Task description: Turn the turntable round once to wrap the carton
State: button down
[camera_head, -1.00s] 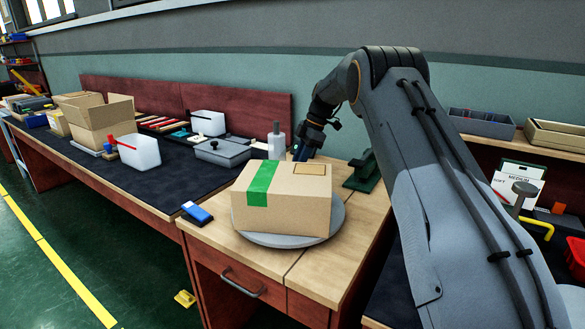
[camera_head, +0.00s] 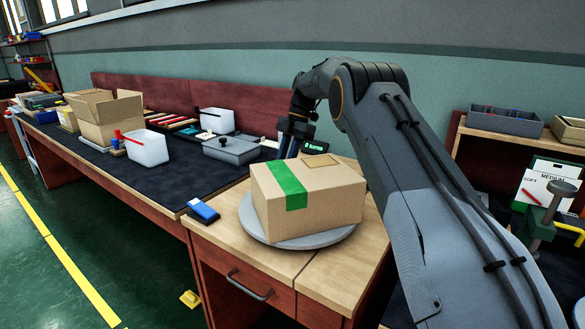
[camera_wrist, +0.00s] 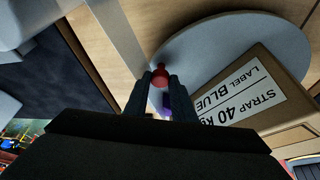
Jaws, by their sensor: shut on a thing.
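The brown carton (camera_head: 310,200), with a green tape strip over its top and front, sits on the grey round turntable (camera_head: 258,232). The wrist view shows the carton's white label (camera_wrist: 238,100), reading "STRAP 40 KG" and "LABEL BLUE", and the turntable's disc (camera_wrist: 215,55). My gripper (camera_head: 288,150) is behind the carton at the turntable's far left side. In the wrist view my gripper (camera_wrist: 162,80) is shut on a red knob (camera_wrist: 160,76) beside the disc's edge. The carton hides the knob in the head view.
A blue and white item (camera_head: 203,212) lies on the wooden top, left of the turntable. A grey lidded box (camera_head: 232,149), a white bin (camera_head: 147,148) and an open carton (camera_head: 108,118) stand on the dark mat. A green display (camera_head: 314,146) is close to my gripper.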

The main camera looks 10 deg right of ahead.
jog(key=shift+s+a+n+g+b, duration=0.15)
jog(key=shift+a+n+b, duration=0.1)
jog(key=shift+a+n, duration=0.25)
jog(key=shift+s+a+n+g+b, duration=0.1)
jog(key=shift+a+n+g+b, duration=0.15)
jog(key=shift+a, duration=0.4)
jog(key=c, duration=1.5)
grip_release()
jog(key=v, duration=0.7)
jog(key=shift+r, duration=0.4)
